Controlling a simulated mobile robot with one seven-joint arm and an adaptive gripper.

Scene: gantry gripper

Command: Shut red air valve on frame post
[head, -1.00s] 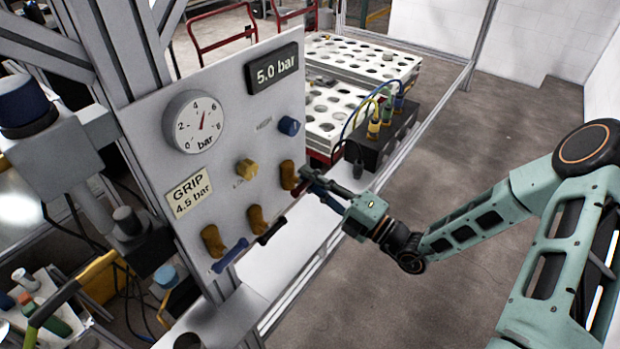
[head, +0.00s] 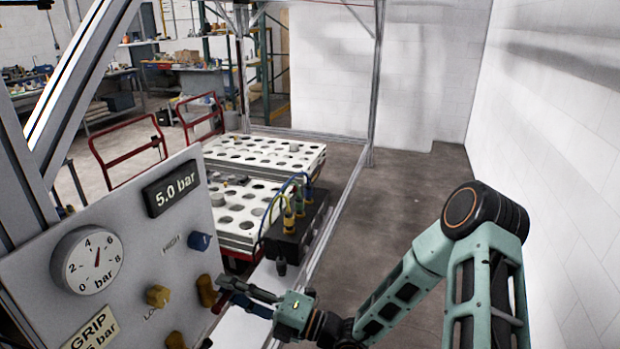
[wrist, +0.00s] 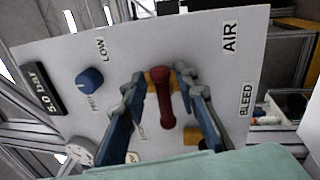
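The red air valve handle (wrist: 164,98) shows in the wrist view on the white panel, near the AIR label. It sits in front of a brass valve body (wrist: 152,75). My gripper (wrist: 160,76) is open, with one blue-grey finger on each side of the red handle. I cannot tell whether either finger touches it. In the head view my gripper (head: 226,287) is at the right edge of the panel, beside the rightmost brass valve (head: 207,290). Only a bit of the red handle (head: 217,306) shows there, below the fingers.
The panel also carries a gauge (head: 87,261), a 5.0 bar display (head: 170,190), a blue knob (head: 200,241) and a yellow knob (head: 158,296). A black box (head: 296,232) with cables stands behind my gripper. The floor (head: 410,200) to the right is clear.

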